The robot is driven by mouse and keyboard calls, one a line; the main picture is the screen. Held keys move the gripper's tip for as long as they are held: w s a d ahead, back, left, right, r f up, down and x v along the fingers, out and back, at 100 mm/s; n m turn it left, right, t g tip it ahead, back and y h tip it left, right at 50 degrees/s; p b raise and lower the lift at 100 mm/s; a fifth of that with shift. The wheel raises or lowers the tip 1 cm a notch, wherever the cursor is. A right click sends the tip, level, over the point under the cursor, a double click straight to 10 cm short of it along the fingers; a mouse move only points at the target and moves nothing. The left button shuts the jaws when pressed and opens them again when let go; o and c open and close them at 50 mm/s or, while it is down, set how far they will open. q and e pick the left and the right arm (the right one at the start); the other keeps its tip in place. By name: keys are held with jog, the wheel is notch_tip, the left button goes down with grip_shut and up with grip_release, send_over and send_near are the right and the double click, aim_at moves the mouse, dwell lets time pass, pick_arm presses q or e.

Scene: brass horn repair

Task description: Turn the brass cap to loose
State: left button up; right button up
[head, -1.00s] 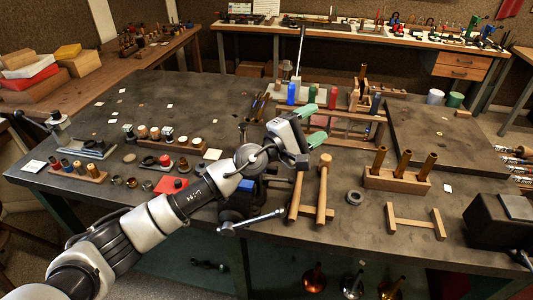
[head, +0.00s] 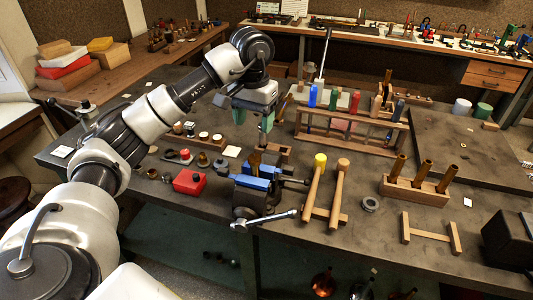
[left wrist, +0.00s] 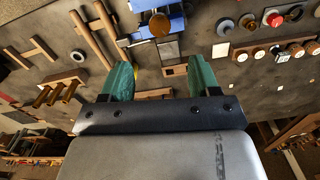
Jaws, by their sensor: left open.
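The brass cap (head: 254,159) stands upright at the blue vise (head: 254,182) near the table's front edge. In the left wrist view it is a round brass top (left wrist: 160,25), seen from above against the blue vise (left wrist: 177,24). My left gripper (head: 253,124) points down above the cap, its two green fingers apart with nothing between them. In the left wrist view the open fingers (left wrist: 162,80) do not touch the cap. I cannot tell the exact height gap. My right gripper is not in view.
A red box (head: 189,182) sits left of the vise. A rack with bottles (head: 350,128) stands behind. A wooden block (head: 415,190) holds brass tubes farther right. The vise handle (head: 265,219) sticks out in front.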

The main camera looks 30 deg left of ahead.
aim_at(255, 156)
pick_arm(q)
notch_tip(255, 156, down, 10)
jog(key=p, duration=0.2)
jog(key=shift+r+p, duration=0.25)
jog(key=shift+p, duration=0.15)
jog(key=shift+f, duration=0.55)
jog(key=c, duration=0.9)
